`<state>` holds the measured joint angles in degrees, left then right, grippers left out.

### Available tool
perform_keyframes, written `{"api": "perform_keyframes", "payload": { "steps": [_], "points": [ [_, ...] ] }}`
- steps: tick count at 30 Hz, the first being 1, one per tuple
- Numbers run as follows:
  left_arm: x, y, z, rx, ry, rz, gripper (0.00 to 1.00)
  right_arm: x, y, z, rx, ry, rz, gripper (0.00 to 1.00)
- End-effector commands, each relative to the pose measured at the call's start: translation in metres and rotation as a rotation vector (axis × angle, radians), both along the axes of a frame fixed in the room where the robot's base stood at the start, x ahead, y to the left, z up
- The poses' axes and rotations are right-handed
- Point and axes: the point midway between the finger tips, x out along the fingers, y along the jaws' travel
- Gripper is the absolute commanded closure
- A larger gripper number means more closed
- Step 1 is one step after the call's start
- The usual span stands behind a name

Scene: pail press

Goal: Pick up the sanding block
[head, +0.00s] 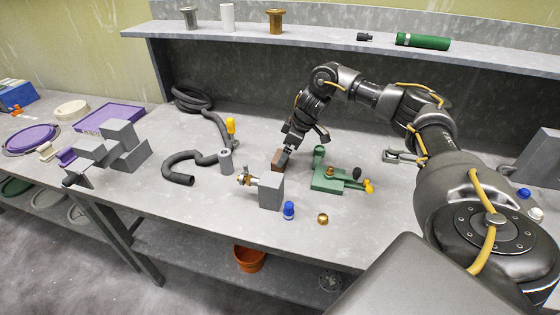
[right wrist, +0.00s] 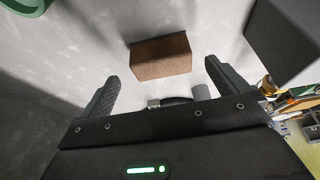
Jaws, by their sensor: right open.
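The sanding block (head: 277,161) is a small brown block on the grey workbench, near its middle. In the right wrist view the sanding block (right wrist: 160,58) lies ahead of the fingertips, centred between them, with its coarse brown face showing. My right gripper (head: 284,154) reaches down over the block from the right. In the right wrist view its two fingers (right wrist: 160,75) are spread apart with nothing held between them. In the head view the gripper partly hides the block. My left gripper is not in view.
Right of the block stands a green fixture (head: 328,179). In front are a grey box with a brass fitting (head: 270,191), a blue cap (head: 289,210) and a brass nut (head: 323,219). A black hose (head: 178,166) lies left. A shelf (head: 340,43) runs behind.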

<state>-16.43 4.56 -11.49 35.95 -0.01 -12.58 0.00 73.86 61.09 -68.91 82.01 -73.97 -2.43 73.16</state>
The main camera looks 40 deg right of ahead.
Motion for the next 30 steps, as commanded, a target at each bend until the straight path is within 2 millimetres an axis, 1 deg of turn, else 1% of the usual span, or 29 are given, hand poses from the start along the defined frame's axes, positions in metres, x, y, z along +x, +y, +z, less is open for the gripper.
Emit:
{"api": "perform_keyframes", "payload": {
  "steps": [2, 7, 9, 12, 20, 23, 30],
  "points": [
    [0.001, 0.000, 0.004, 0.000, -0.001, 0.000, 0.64, 0.002, 0.003, -0.004, -0.001, 0.003, 0.002, 0.00],
    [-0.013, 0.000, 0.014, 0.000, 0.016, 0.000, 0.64, 0.010, 0.010, -0.026, 0.000, 0.005, 0.002, 0.00],
    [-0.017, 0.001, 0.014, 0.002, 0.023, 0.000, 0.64, 0.013, 0.012, -0.036, 0.000, 0.004, 0.002, 0.00],
    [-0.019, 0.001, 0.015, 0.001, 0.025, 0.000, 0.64, 0.016, 0.014, -0.044, 0.000, 0.002, 0.002, 0.00],
    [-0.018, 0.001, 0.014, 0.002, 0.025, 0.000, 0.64, 0.017, 0.014, -0.047, 0.000, 0.000, 0.001, 0.00],
    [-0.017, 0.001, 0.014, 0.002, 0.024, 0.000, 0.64, 0.017, 0.014, -0.047, 0.000, 0.000, 0.001, 0.12],
    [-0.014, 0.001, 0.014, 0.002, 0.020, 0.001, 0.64, 0.017, 0.014, -0.047, 0.000, 0.000, 0.001, 0.43]
  ]
}}
